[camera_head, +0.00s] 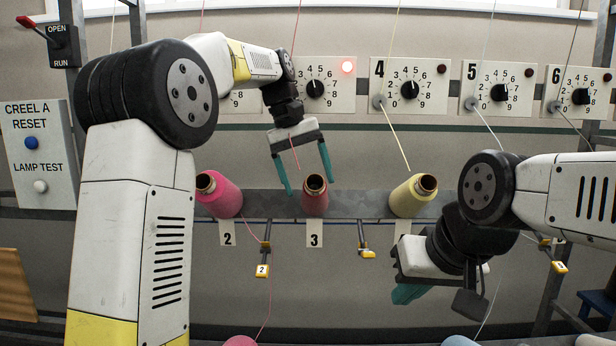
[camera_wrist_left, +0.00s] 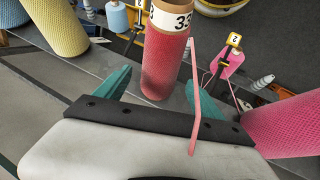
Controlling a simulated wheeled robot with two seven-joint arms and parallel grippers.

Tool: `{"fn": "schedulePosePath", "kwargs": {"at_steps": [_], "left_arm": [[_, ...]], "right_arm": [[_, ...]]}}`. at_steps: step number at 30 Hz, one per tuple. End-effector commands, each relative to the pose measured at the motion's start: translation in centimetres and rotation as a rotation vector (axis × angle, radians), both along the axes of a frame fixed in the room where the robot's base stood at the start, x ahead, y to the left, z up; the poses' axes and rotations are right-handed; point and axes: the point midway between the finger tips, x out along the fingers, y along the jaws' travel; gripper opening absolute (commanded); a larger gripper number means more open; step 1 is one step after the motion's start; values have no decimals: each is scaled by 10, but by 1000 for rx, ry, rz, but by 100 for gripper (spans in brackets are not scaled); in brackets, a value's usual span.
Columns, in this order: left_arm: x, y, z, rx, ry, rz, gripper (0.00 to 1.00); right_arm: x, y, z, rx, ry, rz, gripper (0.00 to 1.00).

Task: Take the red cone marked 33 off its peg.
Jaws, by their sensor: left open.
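The red cone (camera_head: 315,200) sits on the creel rail above the tag 3 in the head view. In the left wrist view the red cone (camera_wrist_left: 166,65) shows its white band marked 33. My left gripper (camera_head: 309,187) is open with its teal fingers pointing down, one to each side of the cone's upper end in the picture. In the left wrist view the left gripper (camera_wrist_left: 158,78) has the cone's near end between its fingers, with gaps at both sides. The peg is hidden. My right gripper (camera_head: 408,292) is at the lower right, away from the cone; its finger gap is unclear.
A pink cone (camera_head: 219,196) stands left on the rail and a yellow cone (camera_head: 408,197) stands right. A pink yarn (camera_wrist_left: 195,110) crosses my left gripper. Yellow-tagged holders (camera_head: 367,253) hang below the rail.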

Motion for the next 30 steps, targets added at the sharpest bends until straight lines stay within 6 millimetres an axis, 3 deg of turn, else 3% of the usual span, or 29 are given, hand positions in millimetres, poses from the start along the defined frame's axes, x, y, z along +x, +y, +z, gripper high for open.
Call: {"fn": "schedulePosePath", "kwargs": {"at_steps": [15, 26, 27, 30], "left_arm": [[2, -20, -65, 1, 2, -2, 78], [2, -22, -71, 0, -1, -1, 78], [2, -22, -71, 0, -1, -1, 76], [2, -22, -71, 0, -1, -1, 56]], "right_arm": [[0, 0, 0, 0, 0, 0, 0], [0, 0, 0, 0, 0, 0, 0], [0, 0, 0, 0, 0, 0, 0], [0, 0, 0, 0, 0, 0, 0]]}}
